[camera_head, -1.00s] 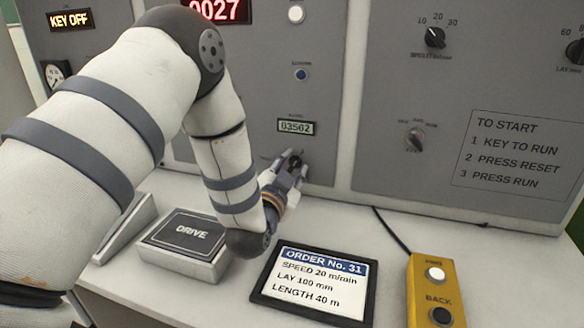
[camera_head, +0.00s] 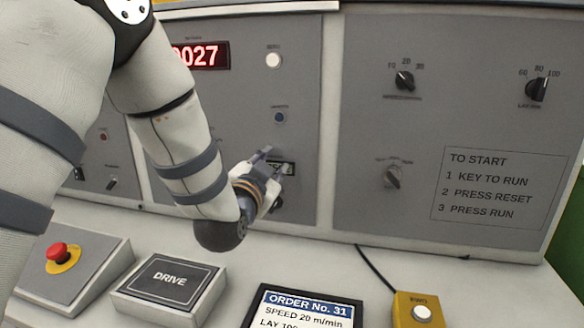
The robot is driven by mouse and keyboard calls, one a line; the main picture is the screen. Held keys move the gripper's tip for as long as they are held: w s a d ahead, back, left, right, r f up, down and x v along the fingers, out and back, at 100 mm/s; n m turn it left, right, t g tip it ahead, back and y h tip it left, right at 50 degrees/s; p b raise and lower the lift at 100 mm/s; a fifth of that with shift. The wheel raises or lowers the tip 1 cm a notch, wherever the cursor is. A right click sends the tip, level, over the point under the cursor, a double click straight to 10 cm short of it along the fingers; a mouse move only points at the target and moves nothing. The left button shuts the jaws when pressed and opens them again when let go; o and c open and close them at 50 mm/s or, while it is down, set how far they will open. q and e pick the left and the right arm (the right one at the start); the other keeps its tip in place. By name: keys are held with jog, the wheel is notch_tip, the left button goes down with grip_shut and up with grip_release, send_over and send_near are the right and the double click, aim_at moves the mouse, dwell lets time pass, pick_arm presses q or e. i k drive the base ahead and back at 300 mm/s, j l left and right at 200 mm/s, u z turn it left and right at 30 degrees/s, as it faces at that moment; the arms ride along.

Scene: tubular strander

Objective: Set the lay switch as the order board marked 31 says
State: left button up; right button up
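The lay switch (camera_head: 537,89) is a black rotary knob at the upper right of the grey panel, with marks 60, 80 and 100 above it. My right gripper is out of view.
A speed knob (camera_head: 404,81) and another selector (camera_head: 393,177) sit left of the lay switch. A DRIVE box (camera_head: 170,282), a red emergency button (camera_head: 61,253) and a yellow button box (camera_head: 418,311) stand on the desk. The panel's right part is clear of my arms.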

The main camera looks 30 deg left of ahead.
aim_at(535, 89)
jog(key=k+l, duration=0.2)
jog(key=k, duration=0.3)
jog(key=k+l, duration=0.15)
jog(key=k, duration=0.3)
